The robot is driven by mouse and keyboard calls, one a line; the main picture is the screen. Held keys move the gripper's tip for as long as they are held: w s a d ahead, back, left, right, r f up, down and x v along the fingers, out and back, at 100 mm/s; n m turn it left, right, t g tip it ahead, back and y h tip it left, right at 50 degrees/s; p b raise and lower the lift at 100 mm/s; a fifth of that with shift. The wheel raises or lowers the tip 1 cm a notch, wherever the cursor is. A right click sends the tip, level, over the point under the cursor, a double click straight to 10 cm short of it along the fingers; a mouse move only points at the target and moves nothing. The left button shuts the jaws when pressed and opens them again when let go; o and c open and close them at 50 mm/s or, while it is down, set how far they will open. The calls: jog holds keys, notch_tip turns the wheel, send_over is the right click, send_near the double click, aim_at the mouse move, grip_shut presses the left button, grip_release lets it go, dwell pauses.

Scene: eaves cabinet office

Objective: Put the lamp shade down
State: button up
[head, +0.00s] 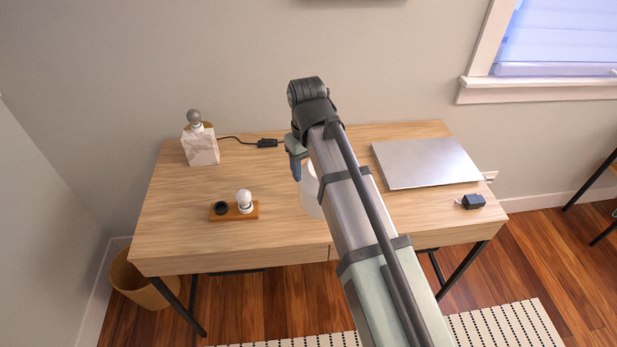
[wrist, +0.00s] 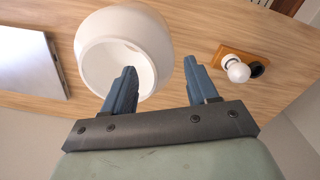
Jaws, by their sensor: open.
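The lamp shade (wrist: 148,32) is a white, rounded, hollow piece on the wooden desk, its opening facing my wrist camera. In the head view, my arm hides much of the shade (head: 309,203). My gripper (wrist: 160,64) is open in the wrist view. Its left finger overlaps the shade's opening, and its right finger is to the right of the shade's outer wall. The shade's right wall shows between the fingers; I cannot tell whether either touches it. In the head view my gripper (head: 296,172) is partly hidden, just above the shade.
A marble lamp base (head: 203,150) with a bulb stands at the back left. A small wooden holder (head: 234,212) carries a white bulb and a black ring. A closed laptop (head: 427,163) and a dark plug (head: 472,202) are on the right. The desk's front left is clear.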

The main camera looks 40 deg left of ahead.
jog(key=shift+r, duration=2.75)
